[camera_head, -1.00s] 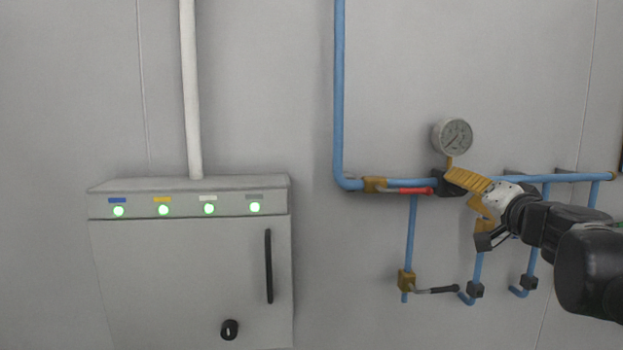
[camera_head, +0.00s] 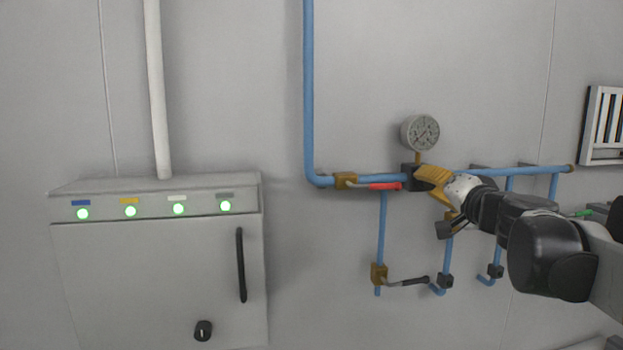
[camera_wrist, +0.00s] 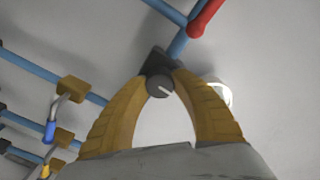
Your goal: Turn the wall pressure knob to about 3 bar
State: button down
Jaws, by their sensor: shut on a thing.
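The pressure knob (camera_wrist: 159,86) is a dark round knob with a light pointer line, on a dark block on the blue pipe. In the wrist view my gripper (camera_wrist: 160,82) has its two yellow fingers closed on either side of it. In the head view my gripper (camera_head: 427,176) reaches in from the right and covers the knob; the dark block (camera_head: 408,176) shows at its left. The round gauge (camera_head: 420,132) sits just above on the pipe, its needle too small to read surely. In the wrist view the gauge is partly hidden behind the right finger.
A red-handled valve (camera_head: 384,186) is on the pipe just left of my gripper. A lower valve with a dark handle (camera_head: 415,281) and several blue pipe drops hang below. A grey cabinet (camera_head: 160,270) with green lights stands at left. Bare wall lies between.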

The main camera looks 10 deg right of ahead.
jog(key=m, duration=1.1)
jog(key=shift+m+y, duration=0.3)
jog(key=shift+m, duration=1.7)
jog(key=c, duration=1)
grip_release()
